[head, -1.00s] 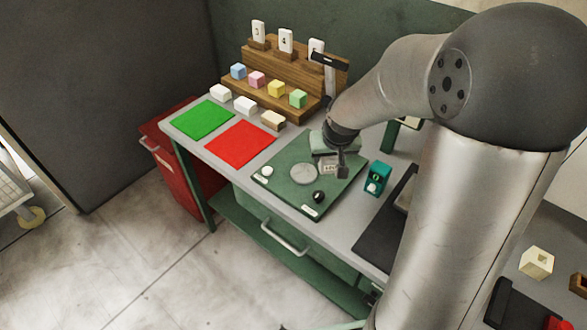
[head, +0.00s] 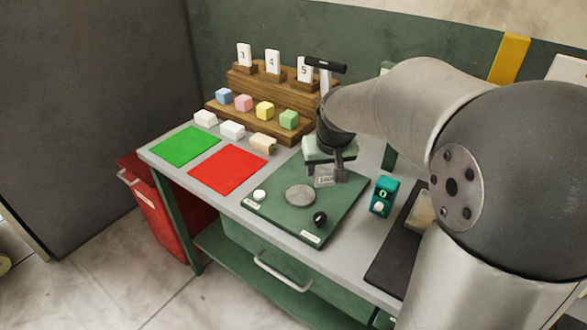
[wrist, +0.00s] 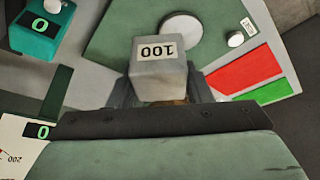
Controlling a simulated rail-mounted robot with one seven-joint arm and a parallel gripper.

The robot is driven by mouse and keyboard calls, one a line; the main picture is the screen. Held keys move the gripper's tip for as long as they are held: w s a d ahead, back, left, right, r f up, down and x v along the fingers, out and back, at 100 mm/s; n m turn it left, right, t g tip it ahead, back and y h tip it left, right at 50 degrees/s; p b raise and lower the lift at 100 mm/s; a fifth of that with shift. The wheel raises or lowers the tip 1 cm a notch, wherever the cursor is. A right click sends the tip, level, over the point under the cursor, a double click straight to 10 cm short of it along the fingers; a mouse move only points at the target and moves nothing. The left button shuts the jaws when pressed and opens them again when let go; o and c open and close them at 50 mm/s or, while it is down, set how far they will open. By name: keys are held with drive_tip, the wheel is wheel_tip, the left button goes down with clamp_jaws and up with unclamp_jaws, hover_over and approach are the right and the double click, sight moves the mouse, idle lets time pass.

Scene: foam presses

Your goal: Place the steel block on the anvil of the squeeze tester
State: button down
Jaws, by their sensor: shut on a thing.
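My gripper (head: 328,168) is shut on the steel block (head: 325,181), a grey block with a white label. In the wrist view the steel block (wrist: 158,76) sits between the jaws, and its label reads 100, upside down. The squeeze tester's green base plate (head: 275,217) carries a round grey disc, the anvil (head: 300,195). The anvil (wrist: 181,27) also shows beyond the block in the wrist view. The block is held behind and to the right of the anvil in the head view, apart from it. The block's underside is hidden.
A black knob (head: 320,219) and a white button (head: 259,195) are on the plate. A teal box (head: 384,196) stands to its right. Red (head: 228,170) and green (head: 185,146) mats lie left. A wooden stepped rack (head: 270,97) with coloured cubes stands behind.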

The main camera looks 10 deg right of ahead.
drive_tip(key=w+a+f, duration=0.1)
drive_tip(key=w+f, duration=0.1)
drive_tip(key=w+a+f, duration=0.1)
drive_tip(key=w+f, duration=0.1)
drive_tip(key=w+a+f, duration=0.1)
drive_tip(key=w+f, duration=0.1)
drive_tip(key=shift+w+a+f+p, duration=0.2)
drive_tip(key=shift+a+f+p, duration=0.1)
drive_tip(key=shift+p, duration=0.1)
drive_tip(key=shift+w+f, duration=0.15)
drive_tip(key=shift+f, duration=1.55)
drive_tip(key=shift+f, duration=0.2)
drive_tip(key=c, duration=0.7)
unclamp_jaws()
drive_tip(key=shift+r, duration=0.1)
